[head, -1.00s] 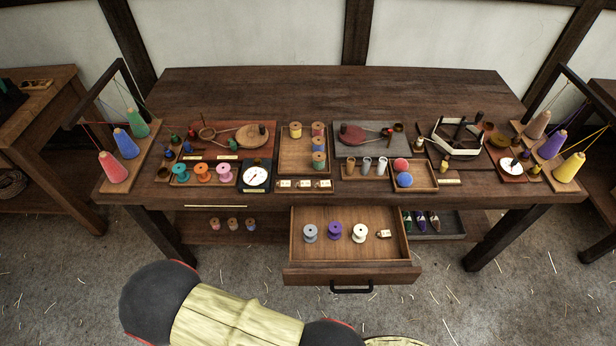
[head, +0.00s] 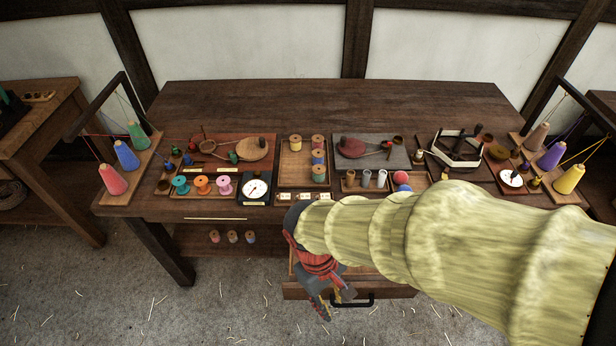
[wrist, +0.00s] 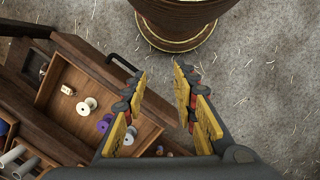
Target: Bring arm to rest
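My arm, in a pale yellow sleeve, reaches across the right of the head view. My gripper (head: 328,300) hangs in front of the table, over the left front of the open drawer (head: 300,290). The drawer (wrist: 135,125) shows there with a white spool (wrist: 86,106), a purple spool (wrist: 104,123) and a small tagged block (wrist: 67,90) inside. In the head view my arm hides most of the drawer.
The table (head: 330,100) bears spools, a dial (head: 256,188), trays and winders; its back strip is clear. Coloured yarn cones (head: 112,179) stand at the left end, and more (head: 568,178) at the right. The drawer handle (head: 352,300) juts forward.

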